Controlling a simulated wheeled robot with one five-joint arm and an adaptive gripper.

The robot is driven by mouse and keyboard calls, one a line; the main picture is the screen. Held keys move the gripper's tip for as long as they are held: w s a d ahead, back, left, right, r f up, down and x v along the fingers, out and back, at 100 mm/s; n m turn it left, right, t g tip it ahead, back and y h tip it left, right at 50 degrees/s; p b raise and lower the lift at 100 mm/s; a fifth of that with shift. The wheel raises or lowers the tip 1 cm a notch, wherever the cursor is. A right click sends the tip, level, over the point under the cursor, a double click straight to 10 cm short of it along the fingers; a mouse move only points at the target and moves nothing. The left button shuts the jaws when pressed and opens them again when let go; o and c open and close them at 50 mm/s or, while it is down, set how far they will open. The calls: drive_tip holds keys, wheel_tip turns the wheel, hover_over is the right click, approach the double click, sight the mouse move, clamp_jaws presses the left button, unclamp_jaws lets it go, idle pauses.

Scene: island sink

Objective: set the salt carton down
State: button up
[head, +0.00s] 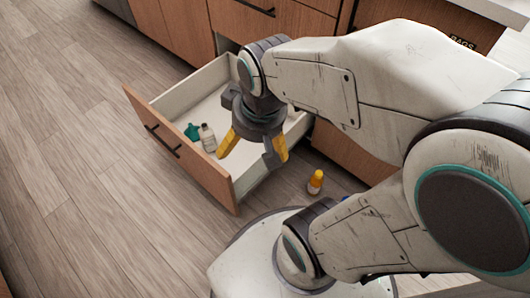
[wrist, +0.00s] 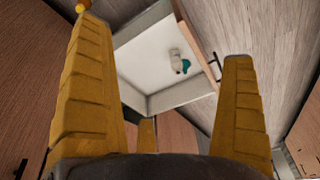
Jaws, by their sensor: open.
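My gripper (head: 253,153) is open and points down over the right part of the open drawer (head: 180,92). I cannot make out a salt carton for certain in either view. A pale bottle with a dark cap (head: 208,138) and a teal item (head: 192,131) are together in the drawer, left of my gripper. In the wrist view a whitish item (wrist: 177,57) with a teal part lies on the drawer's white bottom.
A small yellow-orange bottle (head: 315,182) with a pale band stands on the wood floor (head: 75,150), right of the drawer. The drawer front (head: 190,155) has a dark handle. Wooden cabinets (head: 280,20) stand behind. The floor at left is clear.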

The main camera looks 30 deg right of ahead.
drive_tip(key=shift+g, duration=0.4)
drive_tip(key=s, duration=0.5)
drive_tip(key=shift+r, duration=0.15)
wheel_tip(320, 180, up, 36)
drive_tip(key=t+p, duration=0.1)
drive_tip(key=p, duration=3.3)
drive_tip(key=shift+s, duration=0.15)
